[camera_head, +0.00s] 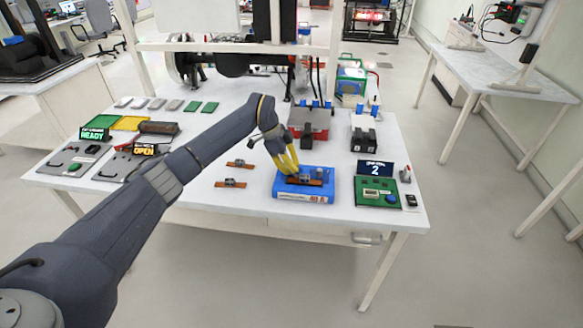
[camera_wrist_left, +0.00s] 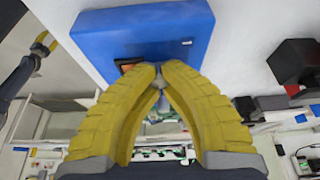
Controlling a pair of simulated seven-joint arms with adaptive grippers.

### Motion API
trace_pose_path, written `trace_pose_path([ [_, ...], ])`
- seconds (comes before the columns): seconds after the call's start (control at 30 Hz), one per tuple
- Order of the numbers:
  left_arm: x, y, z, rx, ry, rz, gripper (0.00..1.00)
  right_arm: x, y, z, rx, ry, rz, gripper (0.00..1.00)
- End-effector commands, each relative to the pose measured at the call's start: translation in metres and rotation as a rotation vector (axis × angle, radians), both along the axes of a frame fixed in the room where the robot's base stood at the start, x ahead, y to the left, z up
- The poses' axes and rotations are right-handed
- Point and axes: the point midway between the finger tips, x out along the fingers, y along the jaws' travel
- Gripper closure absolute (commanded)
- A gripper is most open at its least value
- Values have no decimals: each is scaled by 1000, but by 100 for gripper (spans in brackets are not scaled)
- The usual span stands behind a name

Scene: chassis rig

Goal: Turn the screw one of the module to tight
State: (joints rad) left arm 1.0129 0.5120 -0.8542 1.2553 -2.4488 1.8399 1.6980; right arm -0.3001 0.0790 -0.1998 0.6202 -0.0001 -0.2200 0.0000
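A blue box (camera_head: 303,194) lies near the front edge of the table. A small module with an orange-brown base (camera_head: 318,181) sits on top of it. My left gripper (camera_head: 291,172), with yellow fingers, points down at the module from above. In the left wrist view its fingertips (camera_wrist_left: 160,72) come together over the edge of the blue box (camera_wrist_left: 140,35). They hide most of the module and its screw, and I cannot make out anything held between them. My right gripper (camera_wrist_left: 42,44) shows small at the left of the wrist view, away from the box.
Two more orange-brown modules (camera_head: 230,183) lie left of the box. A green board (camera_head: 377,191) with a screen reading 2 (camera_head: 374,168) stands to the right. Red (camera_head: 312,121) and black (camera_head: 363,133) holders stand behind.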

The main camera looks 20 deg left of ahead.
Motion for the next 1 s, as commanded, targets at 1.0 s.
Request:
trace_pose_path([
  [1.0, 1, -3, 2, -4, -2, -98, 100, 0, 0, 0, 0, 0, 0, 50],
])
